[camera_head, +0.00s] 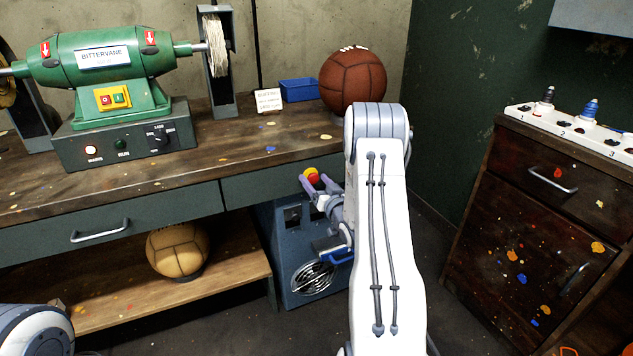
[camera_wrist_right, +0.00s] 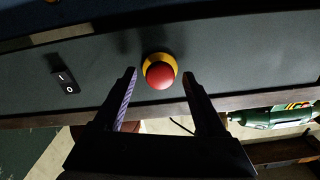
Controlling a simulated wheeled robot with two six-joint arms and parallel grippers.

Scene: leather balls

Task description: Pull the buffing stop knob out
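The stop knob (camera_head: 311,174) is a red mushroom head on a yellow collar, under the bench's front edge. In the right wrist view the knob (camera_wrist_right: 160,74) sits on a dark panel. My right gripper (camera_head: 314,184) is open and faces the knob. In the wrist view its two fingertips (camera_wrist_right: 158,76) stand one on each side of the red head, with a gap on both sides. I cannot tell how deep the fingers reach along it. My left gripper is outside the picture; only part of that arm shows at the lower left.
A black rocker switch (camera_wrist_right: 66,80) is beside the knob. The blue-grey cabinet (camera_head: 288,262) stands below the bench (camera_head: 235,150). A green buffing machine (camera_head: 110,70), a blue tray (camera_head: 298,90) and a brown ball (camera_head: 352,80) are on top. A tan ball (camera_head: 178,250) lies on the lower shelf.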

